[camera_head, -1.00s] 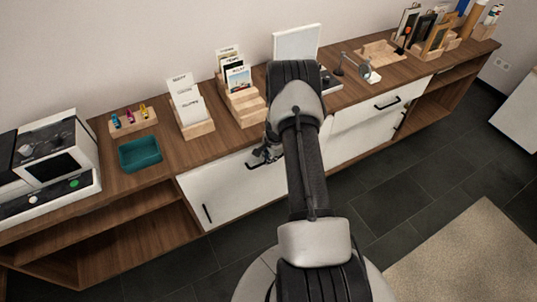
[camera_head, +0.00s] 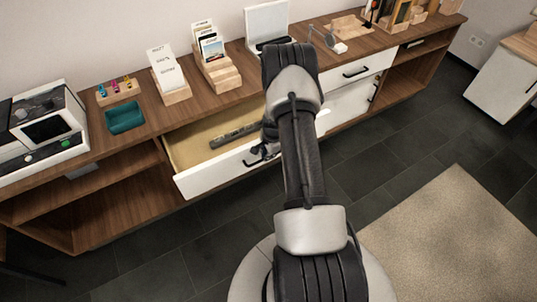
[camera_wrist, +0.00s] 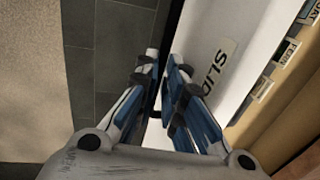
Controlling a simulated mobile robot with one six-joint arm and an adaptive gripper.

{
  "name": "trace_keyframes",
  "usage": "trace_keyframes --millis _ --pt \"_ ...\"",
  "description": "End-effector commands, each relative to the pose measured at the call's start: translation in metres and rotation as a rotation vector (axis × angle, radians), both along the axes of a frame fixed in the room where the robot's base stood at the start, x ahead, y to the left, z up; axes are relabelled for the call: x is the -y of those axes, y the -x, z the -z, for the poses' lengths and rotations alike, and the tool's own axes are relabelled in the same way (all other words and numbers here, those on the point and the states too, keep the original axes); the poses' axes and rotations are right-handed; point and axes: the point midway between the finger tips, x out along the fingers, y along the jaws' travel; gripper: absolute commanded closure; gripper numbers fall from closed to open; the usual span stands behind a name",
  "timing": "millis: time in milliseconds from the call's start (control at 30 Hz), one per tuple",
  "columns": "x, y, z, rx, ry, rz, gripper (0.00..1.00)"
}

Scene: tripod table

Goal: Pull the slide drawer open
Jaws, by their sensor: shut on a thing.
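The slide drawer (camera_head: 207,178) stands out from the wooden cabinet, and its pale interior shows behind the white front. In the wrist view the drawer front (camera_wrist: 207,32) carries a label with "SLI" readable. My gripper (camera_head: 264,151) is at the front's dark handle (camera_head: 250,162). In the wrist view my gripper (camera_wrist: 165,65) has its blue-padded fingers closed in on the handle, which is mostly hidden between them. My arm covers the right end of the drawer in the head view.
A dark grey object (camera_head: 232,136) lies inside the drawer. Dark tiled floor (camera_head: 215,235) in front is clear, with a beige rug (camera_head: 450,240) at right.

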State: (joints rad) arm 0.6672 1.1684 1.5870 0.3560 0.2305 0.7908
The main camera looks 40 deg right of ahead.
Motion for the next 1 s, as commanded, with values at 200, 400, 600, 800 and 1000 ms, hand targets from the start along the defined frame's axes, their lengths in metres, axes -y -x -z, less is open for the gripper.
trace_keyframes --millis 200,400,600,800,1000 --pt "-0.0001 -0.0003 -0.0004 0.000 0.000 0.000 1.00" --pt "0.0000 -0.0004 -0.0004 0.000 0.000 0.000 1.00" --pt "0.0000 -0.0005 -0.0003 0.001 0.000 0.000 0.87" --pt "0.0001 -0.0004 -0.0003 0.001 0.000 0.000 0.74" --pt "0.0001 -0.0005 -0.0004 0.001 0.000 0.000 0.70"
